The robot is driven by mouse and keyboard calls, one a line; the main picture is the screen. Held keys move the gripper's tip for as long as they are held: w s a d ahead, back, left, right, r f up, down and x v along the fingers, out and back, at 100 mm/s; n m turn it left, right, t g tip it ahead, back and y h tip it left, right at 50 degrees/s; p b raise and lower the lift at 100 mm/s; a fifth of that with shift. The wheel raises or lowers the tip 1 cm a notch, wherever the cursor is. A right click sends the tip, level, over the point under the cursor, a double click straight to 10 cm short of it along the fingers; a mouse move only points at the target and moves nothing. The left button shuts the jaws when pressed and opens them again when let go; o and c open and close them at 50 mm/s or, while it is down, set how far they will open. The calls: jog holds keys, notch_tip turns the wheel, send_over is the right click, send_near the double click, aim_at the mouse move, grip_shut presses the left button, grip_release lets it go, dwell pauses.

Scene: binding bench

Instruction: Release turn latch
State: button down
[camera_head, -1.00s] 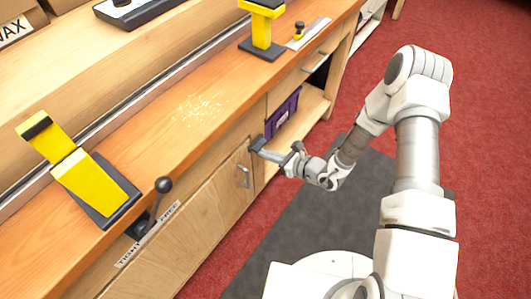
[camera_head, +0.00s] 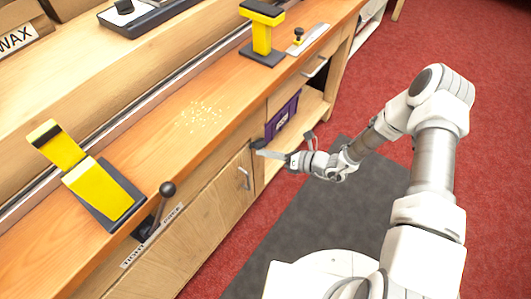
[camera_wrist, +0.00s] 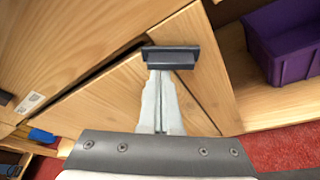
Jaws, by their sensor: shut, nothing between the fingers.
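The turn latch is a small dark block (camera_head: 257,144) at the upper corner of the wooden cabinet door (camera_head: 215,205), under the bench's front edge. In the wrist view the latch (camera_wrist: 171,57) lies crosswise over pale wood, just beyond my fingertips. My gripper (camera_head: 264,153) points at it from the right. In the wrist view my gripper (camera_wrist: 160,76) has its pale fingers together and empty, tips at the latch's lower edge. I cannot tell whether they touch it. A dark gap runs along the door's edge there.
A metal door handle (camera_head: 243,178) is below left of the latch. A purple bin (camera_head: 282,118) sits on the open shelf to the right.

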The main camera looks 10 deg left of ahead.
jog(key=m+y, duration=0.1)
jog(key=m, duration=0.1)
jog(key=w+r+m+g, duration=0.1)
jog(key=m, duration=0.1)
jog(key=shift+d+r+y, duration=0.2)
jog(key=shift+y, duration=0.2)
jog(key=m, duration=0.2)
jog(key=w+m+y, duration=0.1)
jog(key=shift+d+r+m+g+b, duration=0.15)
jog(key=shift+r+m+g+b, duration=0.15)
jog(key=shift+r, duration=0.15)
jog(key=shift+w+d, duration=0.1)
jog(key=shift+w, duration=0.1)
jog(key=shift+s+a, duration=0.25)
jog(key=shift+s, duration=0.5)
jog(key=s+d+p, duration=0.2)
jog(key=d, duration=0.7)
jog(key=shift+s+p, duration=0.3)
jog(key=shift+s, duration=0.1)
